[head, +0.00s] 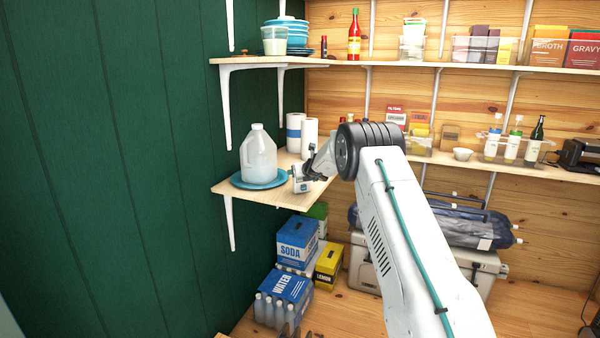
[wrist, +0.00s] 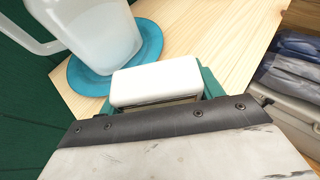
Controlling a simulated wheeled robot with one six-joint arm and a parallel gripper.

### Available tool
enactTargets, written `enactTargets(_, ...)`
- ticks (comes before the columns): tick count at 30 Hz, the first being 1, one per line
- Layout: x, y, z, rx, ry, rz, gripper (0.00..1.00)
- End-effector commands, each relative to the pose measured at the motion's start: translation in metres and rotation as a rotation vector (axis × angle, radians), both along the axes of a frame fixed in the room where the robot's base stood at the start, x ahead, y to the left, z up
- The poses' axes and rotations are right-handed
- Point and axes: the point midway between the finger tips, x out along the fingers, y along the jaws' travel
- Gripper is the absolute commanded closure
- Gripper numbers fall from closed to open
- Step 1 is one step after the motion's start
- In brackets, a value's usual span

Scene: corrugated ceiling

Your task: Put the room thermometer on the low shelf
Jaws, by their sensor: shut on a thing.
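The room thermometer, a small white block (wrist: 155,82), is held between the teal-edged fingers of my gripper (wrist: 163,92). In the head view the thermometer (head: 301,184) shows a small dark display, and my gripper (head: 312,176) is shut on it. It is at the front edge of the lower wooden shelf (head: 238,191), to the right of a blue plate. I cannot tell whether it touches the shelf. The shelf's bare wood (wrist: 210,40) lies behind it in the wrist view.
A milky jug (head: 258,155) stands on the blue plate (head: 236,182), close left of the thermometer. Paper rolls (head: 309,137) stand further back. An upper shelf (head: 270,60) overhangs. Soda (head: 297,240) and water packs (head: 284,287) stand below. Bare wood shows right of the plate.

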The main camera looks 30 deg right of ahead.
Motion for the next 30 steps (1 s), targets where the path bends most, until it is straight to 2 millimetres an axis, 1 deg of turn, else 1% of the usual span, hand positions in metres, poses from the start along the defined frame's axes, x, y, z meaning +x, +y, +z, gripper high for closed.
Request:
enactTargets(4,0.0,0.0,-0.002,-0.001,0.0,0.0,0.59)
enactTargets(5,0.0,0.0,-0.002,-0.001,0.0,0.0,0.26)
enactTargets(6,0.0,0.0,-0.002,-0.001,0.0,0.0,0.15)
enactTargets(7,0.0,0.0,-0.002,-0.001,0.0,0.0,0.13)
enactTargets(16,0.0,0.0,0.0,0.0,-0.001,0.0,0.13)
enactTargets(19,-0.006,0.001,0.004,0.0,-0.001,0.001,0.13)
enactTargets(23,-0.025,0.003,0.012,0.002,-0.001,0.0,0.13)
enactTargets(30,-0.071,0.008,0.031,0.0,-0.001,-0.001,0.13)
